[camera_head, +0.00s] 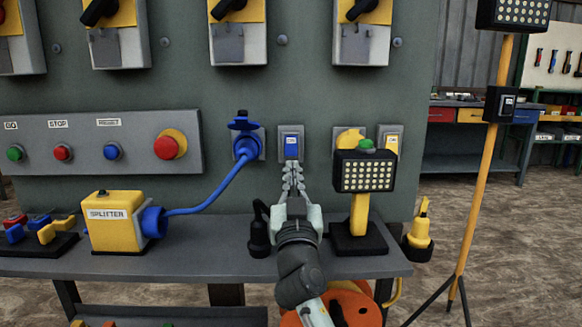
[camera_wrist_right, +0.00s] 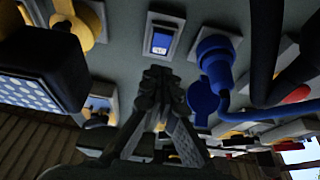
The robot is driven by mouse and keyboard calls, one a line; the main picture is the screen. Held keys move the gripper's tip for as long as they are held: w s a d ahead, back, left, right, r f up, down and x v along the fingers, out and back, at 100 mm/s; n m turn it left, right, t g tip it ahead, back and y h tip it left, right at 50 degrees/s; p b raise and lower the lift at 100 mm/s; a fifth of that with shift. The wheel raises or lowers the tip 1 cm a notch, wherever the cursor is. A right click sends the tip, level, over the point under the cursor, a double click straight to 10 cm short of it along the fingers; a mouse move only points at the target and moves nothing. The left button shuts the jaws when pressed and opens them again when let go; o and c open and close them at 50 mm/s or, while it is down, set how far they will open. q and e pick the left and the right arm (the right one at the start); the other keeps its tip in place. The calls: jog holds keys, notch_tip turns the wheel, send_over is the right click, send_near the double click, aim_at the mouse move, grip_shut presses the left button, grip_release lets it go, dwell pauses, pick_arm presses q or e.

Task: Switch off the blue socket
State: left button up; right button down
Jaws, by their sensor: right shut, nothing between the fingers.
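The blue socket (camera_head: 246,142) is on the grey-green panel, with a blue plug and cable (camera_head: 215,200) running down to the yellow splitter (camera_head: 115,225). Right of it is a switch with a blue rocker (camera_head: 291,146) in a light frame. My right gripper (camera_head: 293,168) is shut and empty, its fingertips just below this switch; whether they touch it I cannot tell. In the right wrist view the blue rocker (camera_wrist_right: 161,42) is just beyond the fingertips (camera_wrist_right: 160,74), and the blue socket (camera_wrist_right: 215,55) is to the right. My left gripper is not in view.
A yellow socket (camera_head: 350,138) and a yellow switch (camera_head: 390,140) are farther right. A small lamp (camera_head: 364,171) on a yellow post stands on the table close to my right gripper. A black plug (camera_head: 259,238) stands to its left. Coloured buttons (camera_head: 112,150) are at the left.

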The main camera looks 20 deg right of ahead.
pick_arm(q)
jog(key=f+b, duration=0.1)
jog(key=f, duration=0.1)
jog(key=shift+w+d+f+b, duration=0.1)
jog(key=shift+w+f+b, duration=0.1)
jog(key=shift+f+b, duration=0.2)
pick_arm(e)
jog(key=s+a+f, duration=0.1)
jog(key=s+f, duration=0.3)
jog(key=shift+s, duration=0.35)
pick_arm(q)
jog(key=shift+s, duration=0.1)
pick_arm(e)
jog(key=shift+a+f, duration=0.1)
jog(key=shift+f, duration=0.05)
